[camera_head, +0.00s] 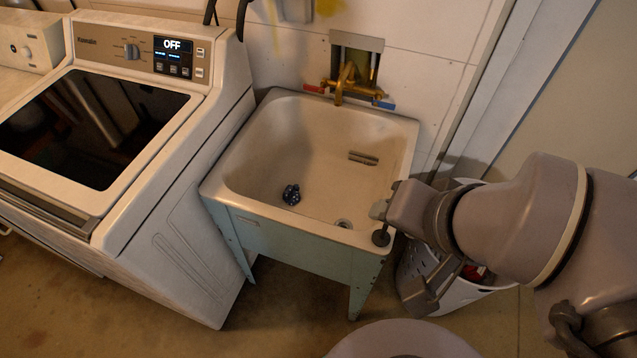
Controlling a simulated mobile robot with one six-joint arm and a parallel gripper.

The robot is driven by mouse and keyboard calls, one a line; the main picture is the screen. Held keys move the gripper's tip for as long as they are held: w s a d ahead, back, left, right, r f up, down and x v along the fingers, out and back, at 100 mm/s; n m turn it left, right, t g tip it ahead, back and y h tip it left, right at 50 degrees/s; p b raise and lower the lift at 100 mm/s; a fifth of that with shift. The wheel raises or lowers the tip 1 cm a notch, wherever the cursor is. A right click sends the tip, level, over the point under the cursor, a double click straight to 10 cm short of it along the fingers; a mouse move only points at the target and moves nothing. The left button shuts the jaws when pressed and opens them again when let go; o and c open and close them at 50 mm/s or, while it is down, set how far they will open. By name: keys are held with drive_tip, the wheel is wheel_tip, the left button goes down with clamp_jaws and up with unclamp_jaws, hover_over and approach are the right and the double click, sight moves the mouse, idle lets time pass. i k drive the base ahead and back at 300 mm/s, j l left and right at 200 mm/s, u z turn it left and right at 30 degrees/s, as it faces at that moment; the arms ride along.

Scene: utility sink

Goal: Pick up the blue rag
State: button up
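The blue rag (291,194) is a small, dark blue crumpled bundle with light specks. It lies on the bottom of the utility sink (232,192), left of the drain and close to the front wall. My gripper (402,254) is at the sink's front right corner, outside the basin and well to the right of the rag. Its two fingers look spread apart, one near the rim and the other lower, with nothing visible between them. The rag is in full view and nothing touches it.
A brass faucet (345,86) stands over the sink's back edge. A ribbed bar (363,158) and the drain (344,223) show in the basin. A washing machine (187,205) stands close on the left. A white basket (470,299) is below my arm. A dark disc (381,238) is at the rim.

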sight(292, 196)
drive_tip(key=i+j+u, duration=0.25)
drive_tip(key=i+j, duration=0.2)
drive_tip(key=j, duration=0.15)
drive_tip(key=i+j+u, duration=0.3)
drive_tip(key=i+j, duration=0.15)
drive_tip(key=j, duration=0.1)
